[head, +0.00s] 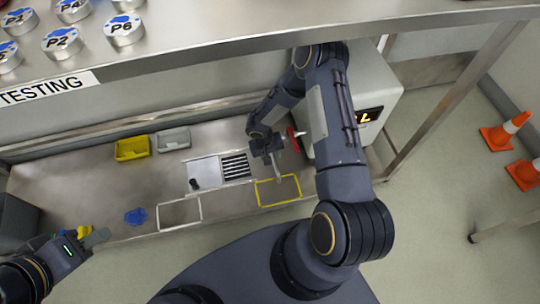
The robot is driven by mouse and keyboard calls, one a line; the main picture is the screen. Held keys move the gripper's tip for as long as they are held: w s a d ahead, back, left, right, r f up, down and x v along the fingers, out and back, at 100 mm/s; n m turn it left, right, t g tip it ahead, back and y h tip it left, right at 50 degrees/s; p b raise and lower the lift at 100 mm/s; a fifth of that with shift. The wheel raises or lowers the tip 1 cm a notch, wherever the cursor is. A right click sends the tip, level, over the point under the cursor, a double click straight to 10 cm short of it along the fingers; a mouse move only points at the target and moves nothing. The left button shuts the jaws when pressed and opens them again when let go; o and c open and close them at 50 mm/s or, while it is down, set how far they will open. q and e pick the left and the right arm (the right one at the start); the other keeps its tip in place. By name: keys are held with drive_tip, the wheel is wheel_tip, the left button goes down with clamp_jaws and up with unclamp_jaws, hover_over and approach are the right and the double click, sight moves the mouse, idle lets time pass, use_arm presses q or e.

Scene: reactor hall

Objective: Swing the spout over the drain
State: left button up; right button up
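A white box-shaped unit (378,92) with a lit display stands at the back right of the bench. A red part (293,140), which looks like a tap handle, is on its left side. A thin grey piece (277,172) points down toward the yellow outline; I cannot tell if it is the spout or a gripper finger. The drain looks like the dark slatted grate (236,166) in a metal plate, left of the tap. My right gripper (271,152) is at the tap, its fingers too small to read. My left gripper (97,238) is low at the left, away from the tap.
A yellow outline (278,204) and a white outline (160,217) mark the bench. A yellow bin (132,148) and a grey bin (173,139) stand at the back. A blue patch (138,216) lies near the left gripper. A shelf (220,51) overhangs. Orange cones (496,138) stand right.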

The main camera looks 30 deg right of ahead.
sight(275, 165)
drive_tip(key=f, duration=0.2)
drive_tip(key=d+f+b, duration=0.1)
drive_tip(key=f, duration=0.1)
drive_tip(key=f+b, duration=0.1)
drive_tip(key=f, duration=0.2)
drive_tip(key=shift+s+d+f, duration=0.1)
drive_tip(key=shift+s+d, duration=0.1)
drive_tip(key=shift+d, duration=0.05)
clamp_jaws()
